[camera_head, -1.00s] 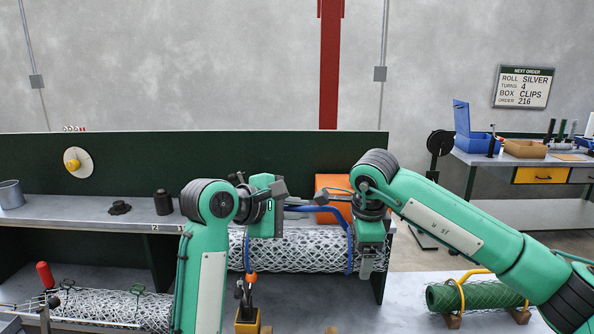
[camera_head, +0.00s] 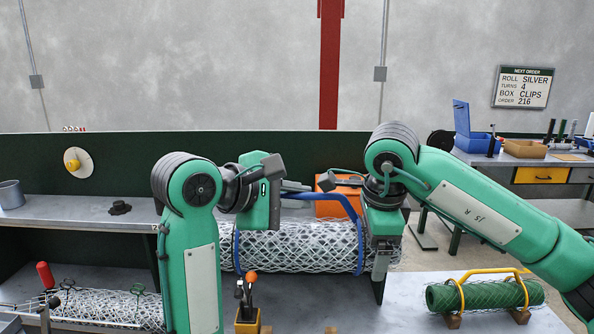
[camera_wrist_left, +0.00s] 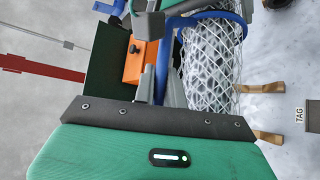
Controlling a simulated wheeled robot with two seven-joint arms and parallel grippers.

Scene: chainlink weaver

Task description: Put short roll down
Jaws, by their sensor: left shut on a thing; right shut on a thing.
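The silver mesh roll (camera_head: 300,248) hangs level in a blue carrying frame (camera_head: 330,198). My left gripper (camera_head: 288,190) is shut at the frame's left side; its fingertips are partly hidden. My right gripper (camera_head: 381,262) points down at the roll's right end and is shut, apparently on the frame or roll end; the exact contact is unclear. In the left wrist view the roll (camera_wrist_left: 210,65) and blue frame (camera_wrist_left: 190,12) lie beyond my left gripper (camera_wrist_left: 152,75). Wooden blocks (camera_wrist_left: 262,88) show on the bench beside the roll there.
A green mesh roll (camera_head: 487,296) with a yellow handle rests on wooden blocks at right. Another silver roll (camera_head: 105,307) lies at left. An orange-knobbed tool (camera_head: 247,296) stands in front of the held roll. An orange box (camera_head: 335,187) is behind.

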